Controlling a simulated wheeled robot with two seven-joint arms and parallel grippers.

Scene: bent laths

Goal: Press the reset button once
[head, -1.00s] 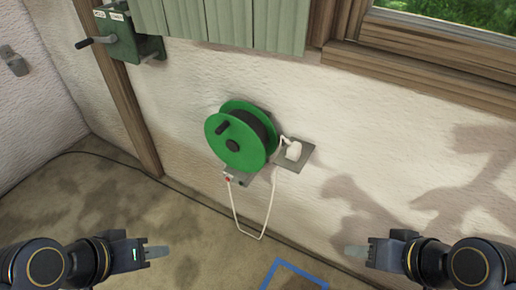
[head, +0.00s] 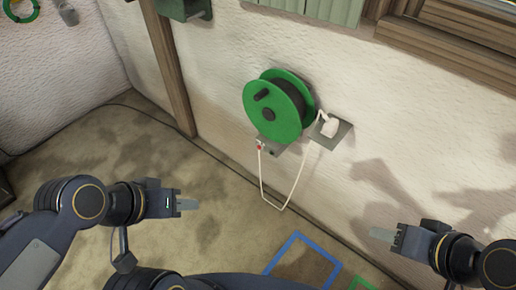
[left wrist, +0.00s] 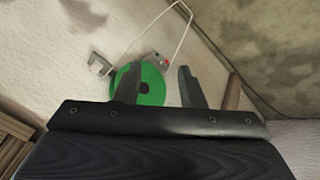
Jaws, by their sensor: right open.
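A green cable reel (head: 272,108) is mounted on the white wall; it also shows in the left wrist view (left wrist: 150,88). Under it is a small grey box (head: 276,147) with a tiny red button (head: 259,147) at its left end. The red button also shows in the left wrist view (left wrist: 166,62). Any lettering is too small to read. My left gripper (head: 188,204) is left of and below the box in the picture, apart from it. Its fingers (left wrist: 158,88) are spread and empty in the left wrist view. My right gripper (head: 382,233) is open and empty at lower right.
A white cord (head: 284,207) hangs in a loop below the reel, running to a white plug (head: 329,127) on a grey wall plate (head: 343,133). Blue tape (head: 296,237) marks the floor. A wooden post (head: 169,65) stands left. A dark cable runs along the wall's foot.

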